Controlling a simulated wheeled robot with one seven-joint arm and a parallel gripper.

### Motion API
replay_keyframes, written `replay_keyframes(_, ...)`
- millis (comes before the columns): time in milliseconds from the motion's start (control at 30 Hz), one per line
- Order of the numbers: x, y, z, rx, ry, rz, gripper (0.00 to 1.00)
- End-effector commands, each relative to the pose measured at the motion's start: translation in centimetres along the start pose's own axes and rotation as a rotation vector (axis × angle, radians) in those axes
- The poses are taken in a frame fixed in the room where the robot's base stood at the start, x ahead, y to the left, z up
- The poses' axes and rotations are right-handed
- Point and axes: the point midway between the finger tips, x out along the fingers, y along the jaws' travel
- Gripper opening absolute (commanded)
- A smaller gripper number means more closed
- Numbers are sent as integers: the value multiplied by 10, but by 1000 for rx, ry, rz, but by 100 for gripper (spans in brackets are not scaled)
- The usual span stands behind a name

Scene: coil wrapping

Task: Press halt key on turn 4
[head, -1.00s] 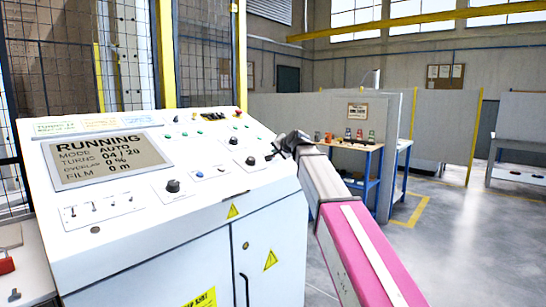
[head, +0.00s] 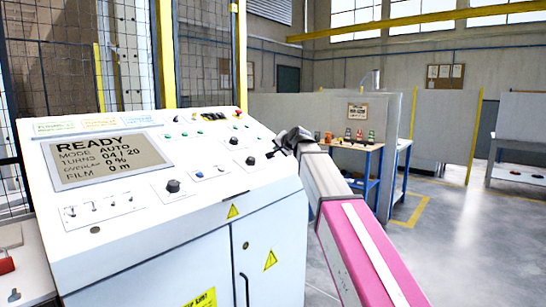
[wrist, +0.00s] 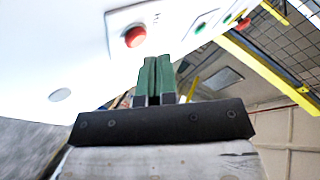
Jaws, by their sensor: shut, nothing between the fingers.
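The white control console (head: 150,225) fills the left of the head view. Its display (head: 108,160) reads READY, MODE AUTO, TURNS 04 / 20, FILM 0 m. My gripper (head: 270,154) is at the right end of the sloping key panel. In the wrist view its green fingers (wrist: 154,62) are shut together, with nothing between them. A round red button (wrist: 135,37) on a pale plate is just beyond and left of the fingertips in that view. I cannot tell whether they touch it. I cannot read its label, and my gripper seems to hide it in the head view.
Several knobs and small keys, including a black knob (head: 173,186), sit on the panel. Another red button (head: 238,113) is at its top right corner. A mesh fence (head: 75,70) stands behind the console. A blue-legged bench (head: 357,147) and open floor (head: 460,245) are to the right.

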Motion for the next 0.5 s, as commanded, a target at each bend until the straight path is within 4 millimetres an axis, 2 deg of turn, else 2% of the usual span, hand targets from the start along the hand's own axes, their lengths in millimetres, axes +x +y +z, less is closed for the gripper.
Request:
replay_keyframes(267,0,0,0,0,0,0,0)
replay_keyframes(500,-10,-8,-8,0,1,-1,0)
